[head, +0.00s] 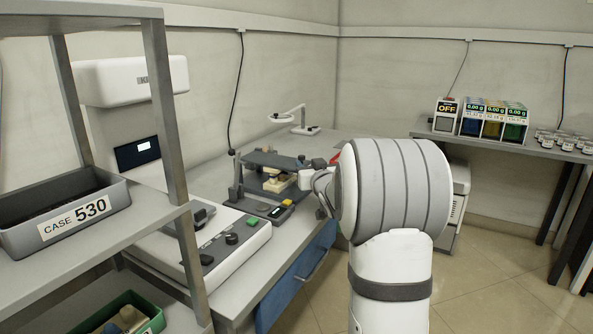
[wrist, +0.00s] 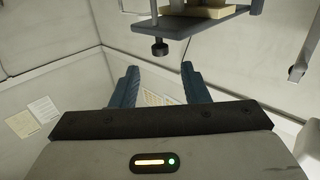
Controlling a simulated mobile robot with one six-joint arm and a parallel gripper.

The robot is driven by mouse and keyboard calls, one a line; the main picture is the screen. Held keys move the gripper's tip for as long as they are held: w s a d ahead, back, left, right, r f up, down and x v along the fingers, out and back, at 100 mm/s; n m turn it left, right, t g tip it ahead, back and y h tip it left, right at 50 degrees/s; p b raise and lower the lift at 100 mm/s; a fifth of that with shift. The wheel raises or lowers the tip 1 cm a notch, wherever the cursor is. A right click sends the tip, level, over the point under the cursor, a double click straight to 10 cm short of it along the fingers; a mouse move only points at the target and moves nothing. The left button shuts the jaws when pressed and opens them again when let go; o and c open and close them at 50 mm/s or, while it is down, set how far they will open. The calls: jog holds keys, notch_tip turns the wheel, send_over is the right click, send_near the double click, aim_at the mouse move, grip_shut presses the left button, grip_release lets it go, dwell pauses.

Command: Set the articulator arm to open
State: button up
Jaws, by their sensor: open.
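The articulator (head: 238,193) stands on the bench in the head view. Its dark upper arm (head: 275,159) lies roughly level above pale casts (head: 278,183) and the dark base. In the wrist view a grey plate of the articulator (wrist: 205,22) crosses the top, with a black knob (wrist: 160,47) and part of a pale block. My gripper (wrist: 160,85) is open, with its two blue-grey fingers apart and nothing between them. The knob appears beyond the fingertips, apart from them. In the head view my white arm hides most of the gripper, which is at the articulator's right side.
A white machine with knobs (head: 222,252) stands left of the articulator. A shelf rack with a grey case bin (head: 62,212) fills the left. A lamp (head: 290,118) stands behind. A far right bench (head: 560,150) holds coloured dispensers and jars. Floor on the right is clear.

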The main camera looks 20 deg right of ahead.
aim_at(303, 157)
jog(key=w, duration=0.5)
jog(key=w+d, duration=0.1)
jog(key=w, duration=0.1)
jog(key=shift+w, duration=0.3)
grip_shut()
